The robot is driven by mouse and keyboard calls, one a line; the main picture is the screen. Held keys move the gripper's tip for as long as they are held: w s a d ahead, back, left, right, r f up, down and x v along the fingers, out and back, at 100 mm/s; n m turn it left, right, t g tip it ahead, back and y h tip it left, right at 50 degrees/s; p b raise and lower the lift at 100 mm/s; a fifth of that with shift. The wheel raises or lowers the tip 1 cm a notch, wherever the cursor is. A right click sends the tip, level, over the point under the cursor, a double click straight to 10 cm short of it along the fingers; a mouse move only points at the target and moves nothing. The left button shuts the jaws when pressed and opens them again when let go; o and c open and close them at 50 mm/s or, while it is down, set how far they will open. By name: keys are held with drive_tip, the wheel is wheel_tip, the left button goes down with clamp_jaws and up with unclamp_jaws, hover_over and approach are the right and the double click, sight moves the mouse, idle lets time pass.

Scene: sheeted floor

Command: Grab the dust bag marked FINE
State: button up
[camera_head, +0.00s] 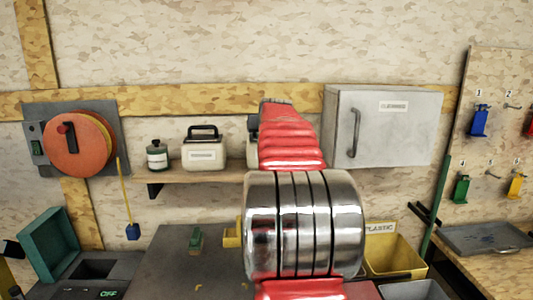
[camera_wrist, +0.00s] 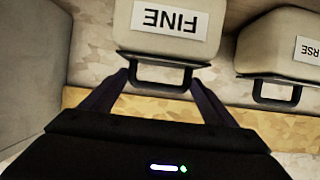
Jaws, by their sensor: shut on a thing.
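The dust bag marked FINE (camera_wrist: 170,46) is a pale block with a dark handle (camera_wrist: 160,86), upside down in the wrist view. My gripper (camera_wrist: 158,78) is shut on that handle, one finger at each side. In the head view my arm hides most of this bag and the gripper; a small part at the arm's left edge may be the bag. A second, similar bag (camera_wrist: 283,45) with a label ending in RSE stands beside it in the wrist view. A pale bag with a dark handle (camera_head: 204,152) is on the shelf in the head view.
The wooden shelf (camera_head: 205,177) also holds a small jar (camera_head: 157,155). A yellow bin (camera_head: 395,260) stands below.

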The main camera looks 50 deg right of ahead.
drive_tip(key=c, duration=0.3)
drive_tip(key=shift+r, duration=0.2)
